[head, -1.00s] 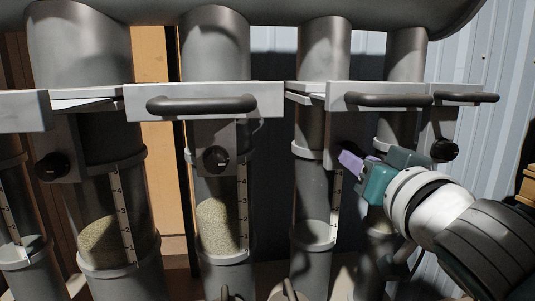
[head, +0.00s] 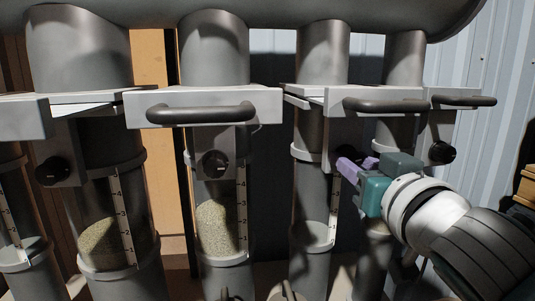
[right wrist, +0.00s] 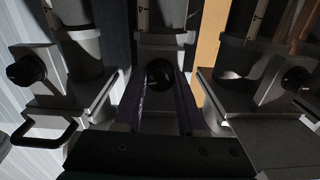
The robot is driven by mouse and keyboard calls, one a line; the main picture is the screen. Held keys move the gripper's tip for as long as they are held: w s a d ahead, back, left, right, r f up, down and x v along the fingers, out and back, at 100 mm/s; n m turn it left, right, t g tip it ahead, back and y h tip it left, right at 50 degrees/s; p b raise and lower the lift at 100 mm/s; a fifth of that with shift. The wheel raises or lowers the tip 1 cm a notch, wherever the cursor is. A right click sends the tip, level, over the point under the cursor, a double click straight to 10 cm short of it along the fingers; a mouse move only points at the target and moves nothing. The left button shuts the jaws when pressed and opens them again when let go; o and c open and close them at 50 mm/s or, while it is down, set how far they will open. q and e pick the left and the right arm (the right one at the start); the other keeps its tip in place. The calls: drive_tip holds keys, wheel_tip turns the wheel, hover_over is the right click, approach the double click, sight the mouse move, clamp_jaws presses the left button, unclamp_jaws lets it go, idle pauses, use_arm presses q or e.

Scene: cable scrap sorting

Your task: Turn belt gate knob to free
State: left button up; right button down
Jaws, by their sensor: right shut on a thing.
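My right gripper (head: 355,167), with purple fingers, reaches in from the right, below the slide gate with the dark bar handle (head: 387,104). It is shut on a round black knob (right wrist: 160,73), which sits between the fingertips in the right wrist view. In the head view the fingers and gripper body hide this knob. Its marking and turned position are too dark to read. No label shows which gate is the belt gate. My left gripper is not in view.
Other black knobs sit on the neighbouring gates, at the left (head: 55,171), middle (head: 216,164) and right (head: 441,152). Bar handles jut forward, such as the middle one (head: 200,112). Clear tubes with scales hold grain (head: 222,228). A corrugated wall (head: 462,60) stands behind.

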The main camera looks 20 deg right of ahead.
drive_tip(key=n+p, duration=0.1)
drive_tip(key=n, duration=0.3)
drive_tip(key=shift+r+n, duration=0.1)
drive_tip(key=shift+n, duration=0.2)
drive_tip(key=n+p, duration=0.1)
drive_tip(key=n, duration=0.2)
drive_tip(key=shift+n, duration=0.3)
drive_tip(key=shift+n+p, duration=0.35)
drive_tip(key=shift+n, duration=3.25)
drive_tip(key=c, duration=0.5)
unclamp_jaws()
